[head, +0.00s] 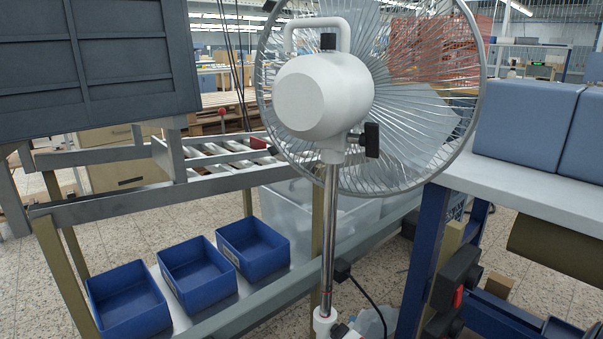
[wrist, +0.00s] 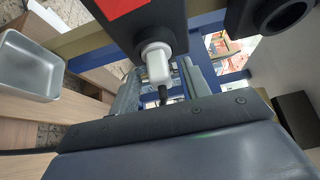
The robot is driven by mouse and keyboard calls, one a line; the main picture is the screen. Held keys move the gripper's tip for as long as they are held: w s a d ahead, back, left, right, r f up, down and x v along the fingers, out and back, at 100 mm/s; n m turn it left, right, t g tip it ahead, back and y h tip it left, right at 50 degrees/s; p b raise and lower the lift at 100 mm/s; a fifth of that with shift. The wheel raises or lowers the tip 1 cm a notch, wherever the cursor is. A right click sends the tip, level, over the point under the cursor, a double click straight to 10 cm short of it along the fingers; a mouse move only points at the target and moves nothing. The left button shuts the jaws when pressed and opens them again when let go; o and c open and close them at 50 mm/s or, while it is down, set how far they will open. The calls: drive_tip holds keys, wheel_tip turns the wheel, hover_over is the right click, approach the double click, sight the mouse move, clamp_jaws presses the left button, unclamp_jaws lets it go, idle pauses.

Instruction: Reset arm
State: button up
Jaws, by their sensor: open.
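In the wrist view, a large grey-blue surface with a dark bolted edge (wrist: 175,122) fills the lower part. A dark block with a red patch (wrist: 135,18) and a white rounded piece (wrist: 156,62) are above it.
In the head view, a standing fan (head: 325,95) rises close in front. Blue bins (head: 130,300) line a low shelf at left. A dark panel (head: 95,60) is upper left. Blue-grey boxes (head: 525,120) sit on a bench (head: 545,195) at right. A metal tray (wrist: 30,72) shows in the wrist view.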

drive_tip(key=shift+a, duration=0.1)
drive_tip(key=s+d+p, duration=0.2)
drive_tip(key=s, duration=0.9)
drive_tip(key=w, duration=0.4)
drive_tip(key=w+a+b, duration=0.1)
drive_tip(key=w, duration=0.2)
drive_tip(key=w+a+b, duration=0.1)
drive_tip(key=w, duration=0.3)
drive_tip(key=shift+w+a, duration=0.1)
drive_tip(key=shift+w, duration=0.2)
drive_tip(key=s+d, duration=0.5)
drive_tip(key=s, duration=0.2)
drive_tip(key=shift+d, duration=0.35)
